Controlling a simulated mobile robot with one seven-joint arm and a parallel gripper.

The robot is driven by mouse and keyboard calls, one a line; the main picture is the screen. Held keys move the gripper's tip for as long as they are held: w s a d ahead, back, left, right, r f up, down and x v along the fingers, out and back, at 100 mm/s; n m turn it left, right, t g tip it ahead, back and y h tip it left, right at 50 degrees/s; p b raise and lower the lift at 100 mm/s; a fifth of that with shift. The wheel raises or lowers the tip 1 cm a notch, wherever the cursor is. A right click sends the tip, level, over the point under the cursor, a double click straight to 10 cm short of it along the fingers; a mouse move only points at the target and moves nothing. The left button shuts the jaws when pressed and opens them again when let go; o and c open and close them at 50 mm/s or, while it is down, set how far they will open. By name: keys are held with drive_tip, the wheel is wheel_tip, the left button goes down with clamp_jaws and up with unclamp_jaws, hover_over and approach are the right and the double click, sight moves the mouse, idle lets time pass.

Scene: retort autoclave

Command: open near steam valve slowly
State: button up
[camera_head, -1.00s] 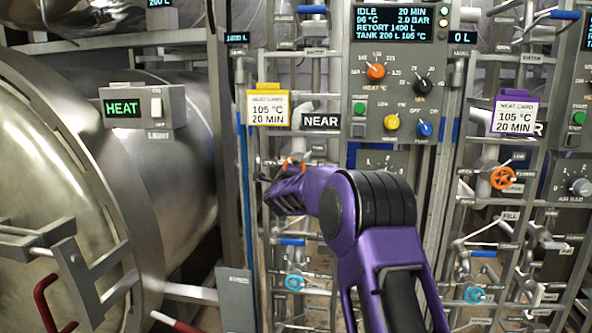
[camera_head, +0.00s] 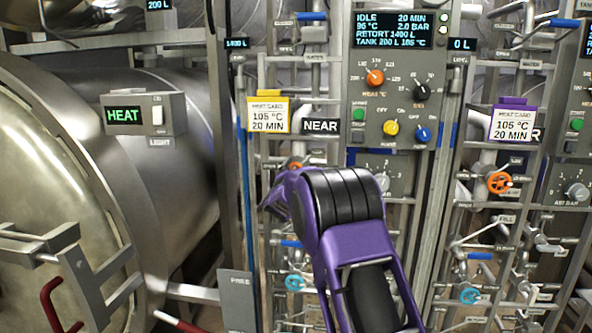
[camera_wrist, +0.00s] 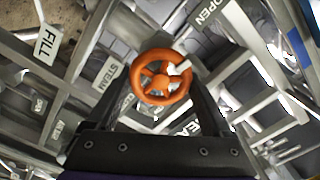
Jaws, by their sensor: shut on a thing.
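The near steam valve is an orange handwheel (camera_wrist: 160,82) with spokes and a pale knob on its rim. In the wrist view it lies between the fingertips of my gripper (camera_wrist: 158,92), which is shut on it. A "STEAM" label (camera_wrist: 110,73) is beside it and an "OPEN" plate is at the upper right. In the head view only a small orange part of the wheel (camera_head: 294,165) shows, below the "NEAR" sign (camera_head: 321,126). My purple arm hides the rest of the wheel and the fingertips there.
The near control panel (camera_head: 395,70) reads IDLE, 96 °C, 2.0 bar. A second orange handwheel (camera_head: 499,183) is at the right. A blue handwheel (camera_head: 295,283) is below my gripper. The large steel retort (camera_head: 60,190) fills the left. Pipes and frame bars surround the wheel closely.

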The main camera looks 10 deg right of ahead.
drive_tip(key=shift+n+p, duration=0.4)
drive_tip(key=shift+n, duration=0.6)
drive_tip(key=o, duration=1.1)
drive_tip(key=shift+o, duration=0.2)
drive_tip(key=shift+s+a, duration=0.1)
drive_tip(key=b+v, duration=0.1)
drive_tip(key=v, duration=1.6)
drive_tip(key=shift+b, duration=0.4)
drive_tip(key=shift+r, duration=0.1)
